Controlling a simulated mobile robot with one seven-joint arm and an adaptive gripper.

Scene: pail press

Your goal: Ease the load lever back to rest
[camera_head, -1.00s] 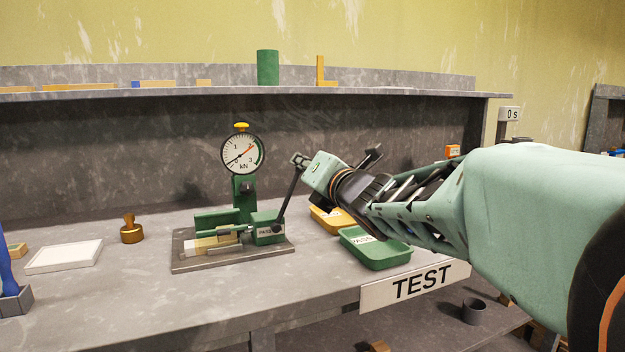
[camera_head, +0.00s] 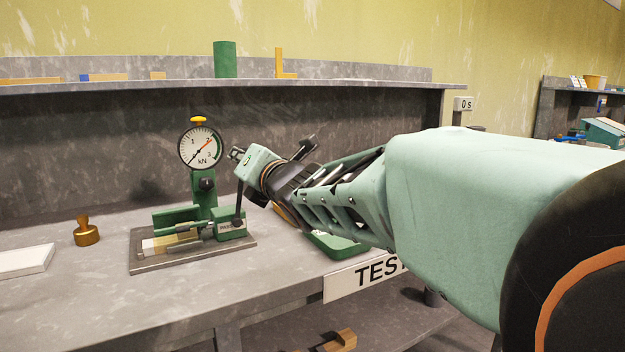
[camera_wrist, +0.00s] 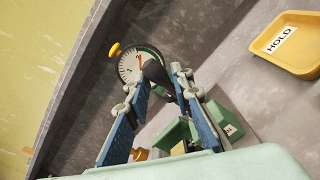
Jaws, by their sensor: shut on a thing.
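The green press stands on a grey base plate (camera_head: 150,264) on the bench, with a round kN dial gauge (camera_head: 200,147) above it. A pale specimen (camera_head: 165,243) lies in its green holder. The dark load lever (camera_head: 239,207) rises nearly upright from the press's right side. My gripper (camera_head: 240,155) is shut on the lever's upper end, which its fingers mostly hide. In the wrist view, my two blue-padded fingers (camera_wrist: 157,108) flank the dark lever end (camera_wrist: 155,74), with the gauge behind. The dial's needle shows, but its exact reading is too small to tell.
A green tray (camera_head: 337,247) and a yellow HOLD tray (camera_wrist: 268,45) lie right of the press, partly behind my arm in the head view. A brass stamp (camera_head: 86,232) and a white pad (camera_head: 25,262) stand to the left. A shelf (camera_head: 330,84) runs behind.

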